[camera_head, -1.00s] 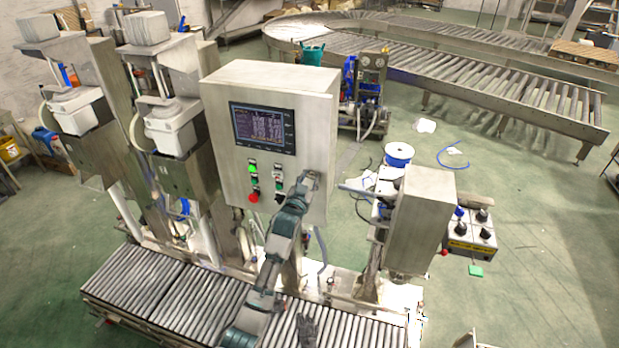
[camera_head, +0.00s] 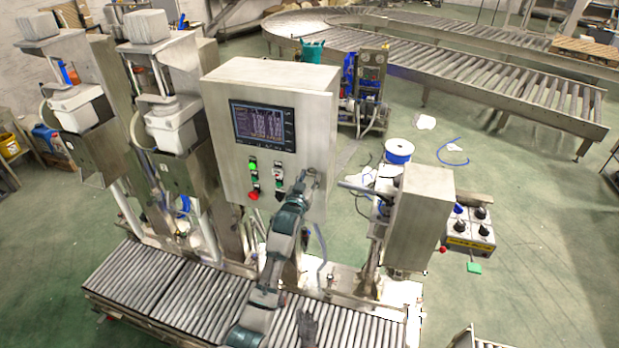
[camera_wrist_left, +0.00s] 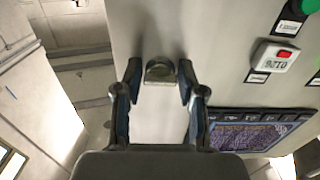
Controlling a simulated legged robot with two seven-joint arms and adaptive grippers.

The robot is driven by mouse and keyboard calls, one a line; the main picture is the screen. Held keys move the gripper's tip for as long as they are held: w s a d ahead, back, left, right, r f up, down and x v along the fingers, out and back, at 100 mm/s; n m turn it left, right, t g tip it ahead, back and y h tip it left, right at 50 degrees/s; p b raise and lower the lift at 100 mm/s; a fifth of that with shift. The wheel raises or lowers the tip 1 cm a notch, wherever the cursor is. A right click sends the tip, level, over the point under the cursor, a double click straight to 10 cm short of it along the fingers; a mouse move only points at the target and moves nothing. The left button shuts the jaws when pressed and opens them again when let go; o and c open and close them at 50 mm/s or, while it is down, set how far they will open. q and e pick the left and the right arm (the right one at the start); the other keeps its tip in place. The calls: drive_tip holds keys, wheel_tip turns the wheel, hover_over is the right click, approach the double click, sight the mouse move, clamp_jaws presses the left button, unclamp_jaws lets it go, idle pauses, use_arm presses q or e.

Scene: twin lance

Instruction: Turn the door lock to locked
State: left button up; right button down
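The door lock (camera_wrist_left: 160,71) is a small metal knob on the grey cabinet door in the left wrist view. My left gripper (camera_wrist_left: 159,82) is open, with one finger on each side of the lock; I cannot tell whether either finger touches it. In the head view my left gripper (camera_head: 308,180) is at the lower right of the control cabinet's front (camera_head: 228,170). The lock is too small and covered there to make out.
The cabinet front carries a screen (camera_head: 263,126), lit buttons (camera_head: 253,166) and a red button (camera_head: 253,195) left of my gripper. Steel rollers (camera_head: 150,285) run below.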

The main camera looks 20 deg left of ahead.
use_arm(q)
drive_tip(key=shift+o, duration=1)
drive_tip(key=shift+w, duration=0.15)
drive_tip(key=s, duration=1.2)
drive_tip(key=shift+a, duration=0.2)
